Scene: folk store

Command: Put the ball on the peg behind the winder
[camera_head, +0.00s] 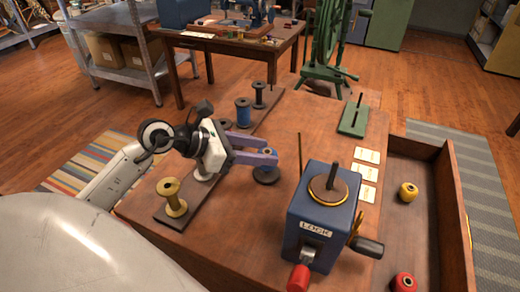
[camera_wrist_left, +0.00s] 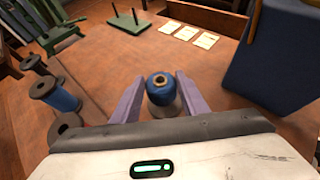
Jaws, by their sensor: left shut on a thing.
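My left gripper (camera_head: 272,147) is shut on a small blue ball (camera_head: 266,154) near the middle of the table. In the left wrist view the ball (camera_wrist_left: 160,89) sits between the two purple fingers, with a pale centre on top. A dark round disc (camera_head: 266,176) shows just below it; I cannot tell whether they touch. A green stand with an upright peg (camera_head: 354,116) is on the table beyond the winder. My right gripper is not in view.
A rack with spools, including a yellow one (camera_head: 172,197) and a blue one (camera_head: 243,112), lies along the left. A thin upright rod (camera_head: 299,157) stands beside the winder. White cards (camera_head: 368,156) lie behind it. The right tray (camera_head: 451,215) holds yellow and red balls.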

